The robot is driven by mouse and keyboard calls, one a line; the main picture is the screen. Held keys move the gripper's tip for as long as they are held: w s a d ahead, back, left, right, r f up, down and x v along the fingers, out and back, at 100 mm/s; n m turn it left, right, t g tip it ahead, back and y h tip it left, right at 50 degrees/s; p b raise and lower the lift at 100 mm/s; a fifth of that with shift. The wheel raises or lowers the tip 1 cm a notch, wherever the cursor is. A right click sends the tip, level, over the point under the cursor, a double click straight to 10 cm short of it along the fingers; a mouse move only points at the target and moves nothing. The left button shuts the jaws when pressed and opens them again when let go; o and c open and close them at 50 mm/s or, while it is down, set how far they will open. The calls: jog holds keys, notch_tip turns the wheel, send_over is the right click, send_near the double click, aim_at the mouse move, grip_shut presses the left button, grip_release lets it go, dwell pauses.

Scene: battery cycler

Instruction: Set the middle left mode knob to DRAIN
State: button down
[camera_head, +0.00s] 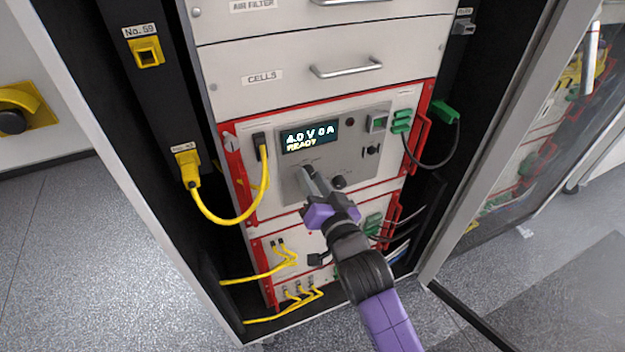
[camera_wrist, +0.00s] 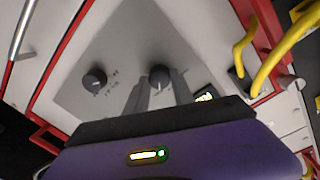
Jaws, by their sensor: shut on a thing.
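The grey panel (camera_head: 288,186) of the middle unit carries two dark round knobs low on its face. My gripper (camera_head: 307,174) reaches to the left one, and its fingers hide that knob in the head view. In the wrist view, which is turned over, the mode knob (camera_wrist: 160,76) sits between the two fingertips of my gripper (camera_wrist: 161,88), shut on it. A pale pointer line shows on the knob. The small lettering around it is too small to read. The other knob (camera_head: 339,181) stands free to the right; it also shows in the wrist view (camera_wrist: 94,79).
The display (camera_head: 309,136) above the knobs reads "4.0 V 0 A READY". A yellow cable (camera_head: 232,219) loops at the left of the unit. Green plugs (camera_head: 402,121) and a red handle (camera_head: 421,133) are at the right. A drawer marked CELLS (camera_head: 290,78) is above.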

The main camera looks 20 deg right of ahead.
dwell(0.3)
jog(key=c, duration=1.1)
grip_release()
jog(key=s, duration=0.7)
jog(key=shift+s+a+r, duration=0.1)
jog(key=shift+s+a, duration=0.05)
jog(key=shift+s, duration=0.25)
jog(key=s+n+g+p, duration=0.1)
jog(key=s+n, duration=0.1)
jog(key=s, duration=1)
jog(key=s+r+n+g+p, duration=0.1)
jog(key=s+n, duration=0.1)
jog(key=s, duration=0.9)
jog(key=s+r+n+p, duration=0.1)
jog(key=s+n, duration=0.1)
jog(key=s, duration=1)
jog(key=shift+s+g+y, duration=0.3)
jog(key=shift+s+g, duration=0.05)
jog(key=shift+g, duration=0.05)
